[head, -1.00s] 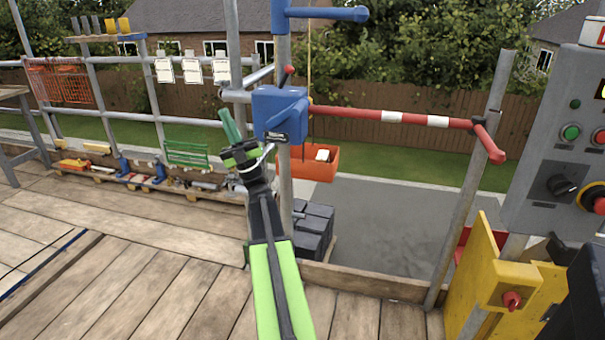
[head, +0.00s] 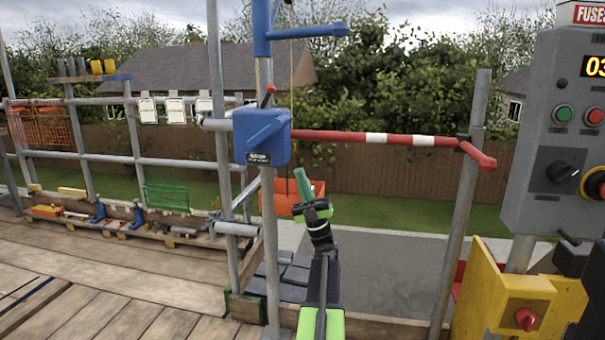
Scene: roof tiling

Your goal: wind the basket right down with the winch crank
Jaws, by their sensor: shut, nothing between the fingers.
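The blue winch box (head: 262,137) is fixed to an upright pole, with a small red-tipped lever on top. I cannot clearly make out the crank; a grey rod (head: 243,190) slants down-left below the box and may be part of it. The orange basket (head: 279,203) hangs on a rope beyond the platform edge, below the winch's level. My gripper (head: 303,185) is shut and empty, its dark green fingers pointing up. It is right of and below the winch box in the picture, partly covering the basket, and does not appear to touch the winch.
A red-and-white barrier bar (head: 400,140) crosses right of the winch. A grey control panel (head: 558,140) and a yellow box (head: 500,300) stand at the right. Dark stacked blocks (head: 285,272) lie by the pole.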

